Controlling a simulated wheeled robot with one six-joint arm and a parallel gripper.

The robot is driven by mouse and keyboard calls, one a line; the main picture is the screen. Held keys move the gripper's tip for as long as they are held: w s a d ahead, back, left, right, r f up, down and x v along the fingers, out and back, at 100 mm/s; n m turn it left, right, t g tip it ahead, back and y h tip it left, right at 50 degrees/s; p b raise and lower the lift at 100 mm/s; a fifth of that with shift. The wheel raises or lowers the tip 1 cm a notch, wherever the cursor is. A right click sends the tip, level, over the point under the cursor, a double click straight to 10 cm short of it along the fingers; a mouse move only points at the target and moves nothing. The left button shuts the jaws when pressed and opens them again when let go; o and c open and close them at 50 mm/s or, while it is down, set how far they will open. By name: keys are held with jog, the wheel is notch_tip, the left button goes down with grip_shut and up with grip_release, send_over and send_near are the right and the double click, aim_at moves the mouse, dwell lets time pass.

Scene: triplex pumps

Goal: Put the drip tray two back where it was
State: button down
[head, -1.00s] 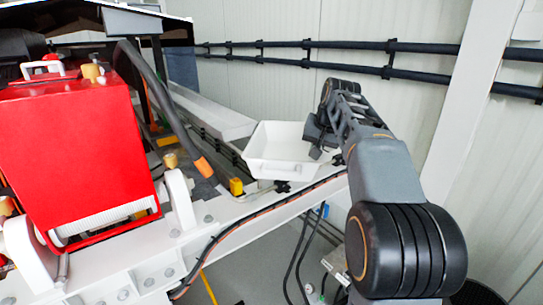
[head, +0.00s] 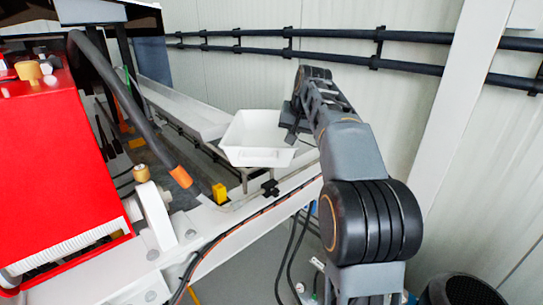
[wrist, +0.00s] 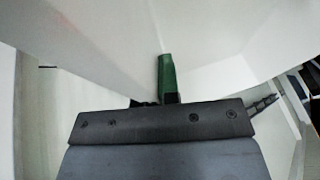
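The drip tray (head: 262,157) is a white, shallow, open tray in the middle of the head view. It is about level and appears empty. My gripper (head: 297,128) is at its right rim and appears shut on it. In the wrist view the pale tray wall (wrist: 220,40) fills much of the top. One green fingertip (wrist: 167,72) lies against it there, and the other finger is hidden. I cannot tell whether the tray's underside touches anything.
A white beam (head: 235,225) with a dark cable runs below the tray. A long pale trough (head: 175,105) lies behind it on the left. A red pump housing (head: 60,160) stands at left, with an orange-tipped hose (head: 181,177) nearby. Dark pipes (head: 340,54) run along the wall.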

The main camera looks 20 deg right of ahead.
jog(key=w+f+p, duration=0.1)
jog(key=w, duration=0.1)
jog(key=w+d, duration=0.1)
jog(key=w, duration=0.1)
jog(key=w+f+p, duration=0.1)
jog(key=w, duration=0.1)
jog(key=shift+w+d+f+p, duration=0.25)
jog(key=shift+w+f+p, duration=0.05)
jog(key=shift+w+p, duration=0.05)
jog(key=w+d+p+x, duration=0.1)
jog(key=p+x, duration=0.1)
jog(key=x, duration=0.9)
jog(key=shift+d+r+p, duration=0.25)
jog(key=shift+d+p, duration=0.15)
jog(key=shift+s+f, duration=0.1)
jog(key=c, duration=1.4)
grip_release()
jog(key=shift+o, duration=0.2)
jog(key=shift+f, duration=0.15)
